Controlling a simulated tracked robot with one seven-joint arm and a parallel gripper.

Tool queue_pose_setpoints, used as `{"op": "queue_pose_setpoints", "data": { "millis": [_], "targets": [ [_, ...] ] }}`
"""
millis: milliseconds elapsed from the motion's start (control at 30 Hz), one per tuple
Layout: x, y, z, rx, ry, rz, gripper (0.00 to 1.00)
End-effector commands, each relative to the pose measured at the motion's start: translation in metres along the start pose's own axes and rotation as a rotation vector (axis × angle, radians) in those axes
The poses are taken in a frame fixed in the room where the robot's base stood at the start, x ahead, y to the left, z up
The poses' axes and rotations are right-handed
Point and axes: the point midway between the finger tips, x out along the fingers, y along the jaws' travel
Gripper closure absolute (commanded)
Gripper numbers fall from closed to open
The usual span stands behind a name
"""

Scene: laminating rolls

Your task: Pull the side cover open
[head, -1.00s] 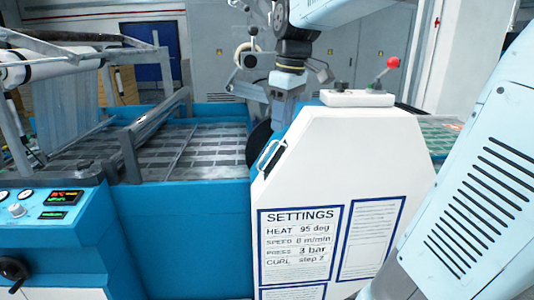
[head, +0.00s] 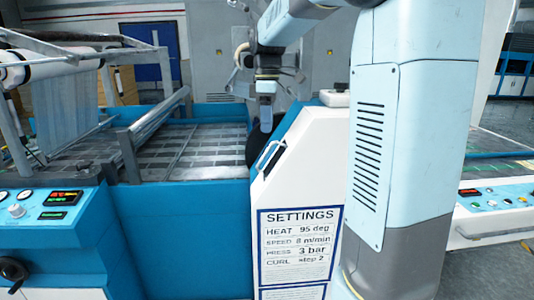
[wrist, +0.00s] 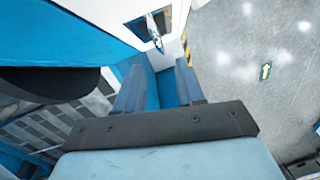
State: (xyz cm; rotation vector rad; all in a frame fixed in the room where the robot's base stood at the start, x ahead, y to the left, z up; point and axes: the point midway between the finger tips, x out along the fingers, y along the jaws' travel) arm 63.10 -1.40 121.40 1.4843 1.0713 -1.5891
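The side cover (head: 300,185) is the white panel with a blue slanted edge and a SETTINGS label. It looks shut in the head view, and my arm hides its right part. Its handle (head: 270,157) sits on the slanted upper left edge. My gripper (head: 266,122) is above the handle, apart from it. In the wrist view my gripper (wrist: 158,78) has its two fingers spread with nothing between them. The handle (wrist: 157,32) shows beyond the fingertips, near the top.
A blue machine bed with a grey grid (head: 195,150) lies left of the cover. A control panel (head: 45,205) stands at the front left. A dark round roller (wrist: 50,82) is close to the left finger. Grey floor (wrist: 245,55) is open on the right in the wrist view.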

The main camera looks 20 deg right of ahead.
Motion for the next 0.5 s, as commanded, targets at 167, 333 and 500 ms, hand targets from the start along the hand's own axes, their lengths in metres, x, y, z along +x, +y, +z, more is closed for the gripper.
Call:
{"op": "queue_pose_setpoints", "data": {
  "millis": [167,333,500],
  "targets": [
    [0.033,0.000,0.001,0.003,-0.002,-0.004,0.62],
    [0.061,-0.001,0.001,0.002,-0.001,-0.003,0.62],
    [0.081,0.000,0.001,0.003,-0.001,-0.001,0.62]
  ]
}}
